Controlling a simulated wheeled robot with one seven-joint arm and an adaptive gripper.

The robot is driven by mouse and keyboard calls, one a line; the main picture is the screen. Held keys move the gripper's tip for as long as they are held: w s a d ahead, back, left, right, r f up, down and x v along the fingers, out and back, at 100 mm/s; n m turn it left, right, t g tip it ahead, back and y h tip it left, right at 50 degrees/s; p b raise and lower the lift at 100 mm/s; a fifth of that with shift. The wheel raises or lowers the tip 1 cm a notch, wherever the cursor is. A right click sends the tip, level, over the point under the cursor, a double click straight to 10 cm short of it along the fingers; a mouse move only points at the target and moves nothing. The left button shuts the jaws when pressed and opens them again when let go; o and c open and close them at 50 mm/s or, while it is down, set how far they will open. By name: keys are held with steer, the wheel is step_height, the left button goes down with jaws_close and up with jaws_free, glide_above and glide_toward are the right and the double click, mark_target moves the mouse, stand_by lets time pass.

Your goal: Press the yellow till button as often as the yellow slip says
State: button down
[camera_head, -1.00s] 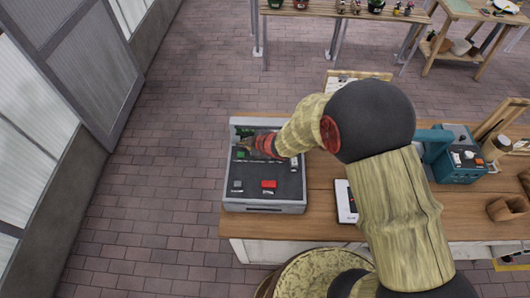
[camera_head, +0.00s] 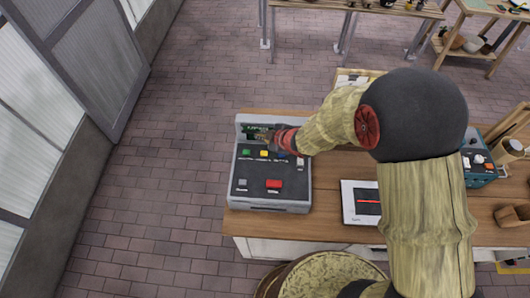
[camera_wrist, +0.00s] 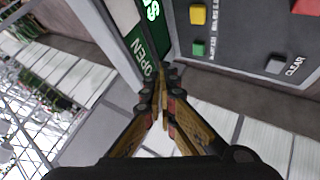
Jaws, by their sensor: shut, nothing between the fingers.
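The grey till (camera_head: 235,190) stands at the left end of the wooden counter. Its yellow button (camera_head: 264,154) is in the upper button row, beside a green button (camera_head: 246,152). The yellow button also shows at the top of the wrist view (camera_wrist: 198,14). My gripper (camera_head: 262,135) is shut and empty, above the till's back part near its display. In the wrist view, my closed fingertips (camera_wrist: 163,98) point at the green display (camera_wrist: 142,50), which reads OPEN; they are apart from the yellow button. I cannot identify a yellow slip or its writing.
A large red button (camera_head: 274,184) and a grey CLEAR button (camera_wrist: 275,65) sit on the till's front part. A white tablet-like panel (camera_head: 360,188) lies right of the till. A blue machine (camera_head: 482,165) stands farther right. Brick floor lies left of the counter.

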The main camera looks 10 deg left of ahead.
mark_target(263, 155)
steer(key=shift+f, duration=0.15)
step_height(263, 155, down, 9)
steer(key=b, duration=0.7)
steer(key=shift+r, duration=0.2)
stand_by(1.0)
steer(key=shift+f+b, duration=0.4)
steer(key=shift+b, duration=0.15)
steer(key=shift+f+b, duration=0.45)
steer(key=shift+f, duration=0.05)
stand_by(0.4)
steer(key=shift+r, duration=0.1)
steer(key=shift+r+p, duration=0.75)
steer(key=shift+r, duration=0.1)
